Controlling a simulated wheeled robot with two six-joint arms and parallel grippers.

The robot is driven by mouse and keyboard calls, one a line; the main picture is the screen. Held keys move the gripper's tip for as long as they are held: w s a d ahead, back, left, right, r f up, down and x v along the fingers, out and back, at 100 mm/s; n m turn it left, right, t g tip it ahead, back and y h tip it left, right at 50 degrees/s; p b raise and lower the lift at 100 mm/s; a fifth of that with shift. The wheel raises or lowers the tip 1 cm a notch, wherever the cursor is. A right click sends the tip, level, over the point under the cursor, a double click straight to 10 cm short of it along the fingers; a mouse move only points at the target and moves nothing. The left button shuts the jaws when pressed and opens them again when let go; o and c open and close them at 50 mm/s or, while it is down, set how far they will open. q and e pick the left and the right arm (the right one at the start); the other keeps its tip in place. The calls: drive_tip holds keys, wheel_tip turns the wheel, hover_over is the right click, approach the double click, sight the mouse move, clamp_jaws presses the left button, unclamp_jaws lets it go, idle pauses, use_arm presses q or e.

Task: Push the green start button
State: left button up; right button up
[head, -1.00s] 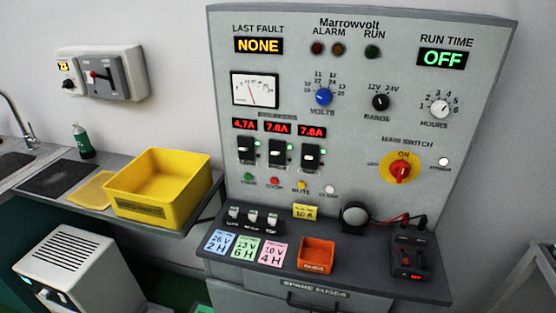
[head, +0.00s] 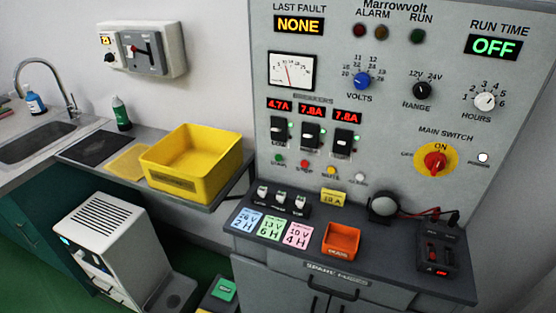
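The small green start button (head: 280,159) is at the lower left of the upright grey control panel (head: 390,130), under the breaker switches. It is leftmost in a row with a red button (head: 304,163), a yellow one (head: 330,170) and a pale one (head: 360,178). The labels under them are too small to read surely. The run time display (head: 493,46) reads OFF and the last fault display (head: 299,24) reads NONE. The red main switch (head: 435,160) points to ON. Neither of my grippers is in view.
A ledge below the panel holds three small switches (head: 282,199), coloured cards (head: 271,228), an orange bin (head: 341,239) and a dark device with red leads (head: 437,250). A yellow bin (head: 197,165) stands on the left counter. A white machine (head: 110,240) stands below it.

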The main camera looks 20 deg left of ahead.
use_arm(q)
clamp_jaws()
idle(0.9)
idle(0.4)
